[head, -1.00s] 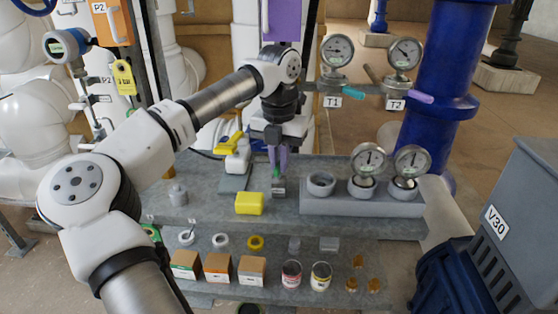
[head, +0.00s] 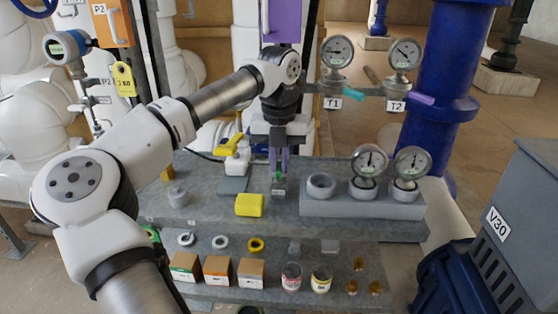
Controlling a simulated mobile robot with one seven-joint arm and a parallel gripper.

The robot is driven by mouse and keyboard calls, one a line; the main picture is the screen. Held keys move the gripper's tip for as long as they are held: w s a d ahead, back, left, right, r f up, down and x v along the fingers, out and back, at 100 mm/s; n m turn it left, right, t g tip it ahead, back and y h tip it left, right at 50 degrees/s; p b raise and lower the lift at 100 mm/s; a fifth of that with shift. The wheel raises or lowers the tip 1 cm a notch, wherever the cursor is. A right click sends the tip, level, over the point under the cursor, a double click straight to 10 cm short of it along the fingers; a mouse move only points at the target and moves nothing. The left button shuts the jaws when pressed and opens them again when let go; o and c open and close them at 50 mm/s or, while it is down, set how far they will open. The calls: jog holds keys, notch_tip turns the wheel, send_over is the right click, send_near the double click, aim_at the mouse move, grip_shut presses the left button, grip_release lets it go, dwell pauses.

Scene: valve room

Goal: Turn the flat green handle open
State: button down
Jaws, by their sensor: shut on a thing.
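A yellow-handled valve (head: 231,145) stands just left of my gripper. A yellow block (head: 249,205) lies in front. A grey block with round sockets and gauges (head: 362,203) is to the right. Two gauges, T1 (head: 337,52) and T2 (head: 404,54), stand behind.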

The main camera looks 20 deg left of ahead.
aim_at(279, 166)
jog(key=c, duration=1.5)
grip_release()
notch_tip(279, 166, up, 14)
jog(key=shift+f, duration=0.1)
